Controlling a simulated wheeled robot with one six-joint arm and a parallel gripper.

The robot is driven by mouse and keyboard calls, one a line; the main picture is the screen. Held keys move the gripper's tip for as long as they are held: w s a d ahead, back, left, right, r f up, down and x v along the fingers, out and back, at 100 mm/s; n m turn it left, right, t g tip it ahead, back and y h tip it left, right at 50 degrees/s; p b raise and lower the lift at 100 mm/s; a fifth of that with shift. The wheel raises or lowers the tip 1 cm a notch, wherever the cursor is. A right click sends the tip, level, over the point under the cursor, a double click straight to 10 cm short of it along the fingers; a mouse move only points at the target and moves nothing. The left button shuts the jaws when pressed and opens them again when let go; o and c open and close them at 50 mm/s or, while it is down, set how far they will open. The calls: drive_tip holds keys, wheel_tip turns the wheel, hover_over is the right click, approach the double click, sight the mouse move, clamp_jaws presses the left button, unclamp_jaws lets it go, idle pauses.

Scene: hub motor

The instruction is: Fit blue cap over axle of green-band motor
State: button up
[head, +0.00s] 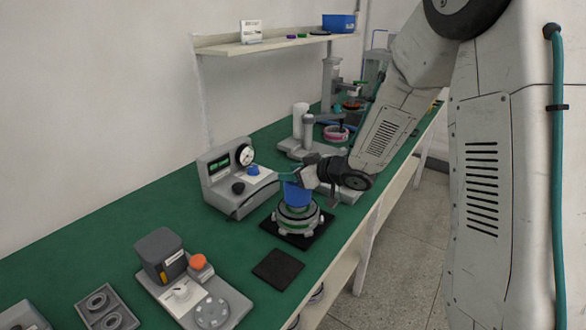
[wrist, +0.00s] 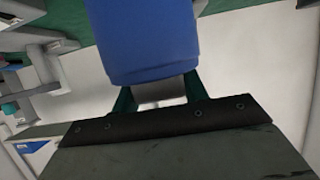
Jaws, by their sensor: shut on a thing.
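The blue cap (head: 296,194) is upright in my gripper (head: 298,176), directly above the green-band motor (head: 297,218). The motor is a round, silvery hub with a green band, and it stands on a black mat (head: 270,226). The cap's lower edge looks at or very near the motor's top; I cannot tell whether it touches. The axle does not show and is hidden behind or inside the cap. In the wrist view the blue cap (wrist: 148,40) fills the upper middle, between the green fingers (wrist: 158,98), which are shut on it.
A grey gauge box (head: 236,178) stands left of the motor. An empty black mat (head: 278,269) lies in front. A station with an orange knob (head: 198,261) and a grey two-ring tray (head: 107,307) are nearer. A grey stand (head: 303,130) is behind. The bench's right edge is close.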

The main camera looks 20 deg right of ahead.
drive_tip(key=shift+f, duration=0.15)
drive_tip(key=shift+f, duration=1)
drive_tip(key=o, duration=1.1)
drive_tip(key=shift+o, duration=0.2)
drive_tip(key=v, duration=0.7)
drive_tip(key=shift+s+d, duration=0.2)
drive_tip(key=shift+s, duration=0.15)
drive_tip(key=shift+r, duration=0.15)
